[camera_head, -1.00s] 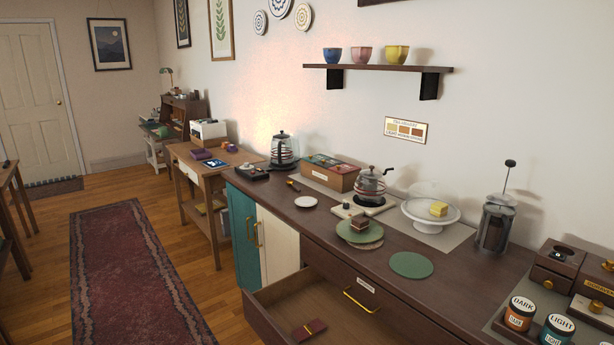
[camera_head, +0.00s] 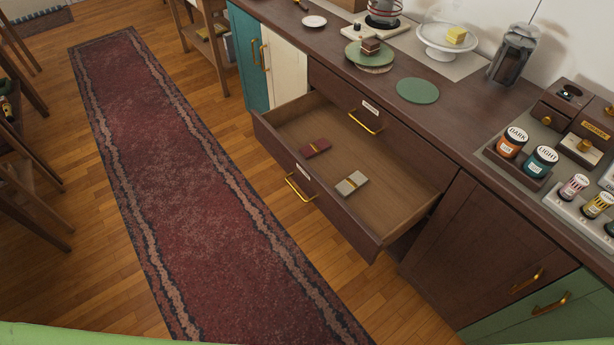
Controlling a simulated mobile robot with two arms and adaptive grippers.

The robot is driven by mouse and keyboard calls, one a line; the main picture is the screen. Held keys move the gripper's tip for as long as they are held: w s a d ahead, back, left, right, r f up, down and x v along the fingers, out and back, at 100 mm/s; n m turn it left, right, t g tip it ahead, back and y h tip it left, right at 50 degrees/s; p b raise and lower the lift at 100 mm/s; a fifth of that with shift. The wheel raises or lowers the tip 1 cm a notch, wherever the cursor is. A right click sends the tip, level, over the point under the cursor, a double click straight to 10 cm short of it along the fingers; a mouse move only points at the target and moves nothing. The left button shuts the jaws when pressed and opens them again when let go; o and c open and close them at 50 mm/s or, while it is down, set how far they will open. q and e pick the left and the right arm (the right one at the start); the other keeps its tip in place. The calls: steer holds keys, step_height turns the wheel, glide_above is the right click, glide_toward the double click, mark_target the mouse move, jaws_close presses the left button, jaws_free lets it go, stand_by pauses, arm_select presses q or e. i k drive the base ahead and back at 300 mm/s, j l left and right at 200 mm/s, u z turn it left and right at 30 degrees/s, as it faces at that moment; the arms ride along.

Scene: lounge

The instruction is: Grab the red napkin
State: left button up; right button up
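A folded dark red napkin (camera_head: 316,148) with a yellowish band lies flat inside an open wooden drawer (camera_head: 394,190), toward its left end. A folded light grey napkin (camera_head: 350,183) with a similar band lies in the same drawer, to the right of and nearer than the red one. The two napkins are apart. Neither of my grippers shows in the view.
The drawer juts out from the counter (camera_head: 455,122), over the wood floor beside a long red rug (camera_head: 190,190).

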mark_target(320, 146)
steer(key=i+l+z, duration=0.3)
steer(key=i+z, duration=0.2)
steer(key=i+l+z, duration=0.2)
steer(key=i+z, duration=0.3)
steer(key=k, duration=0.1)
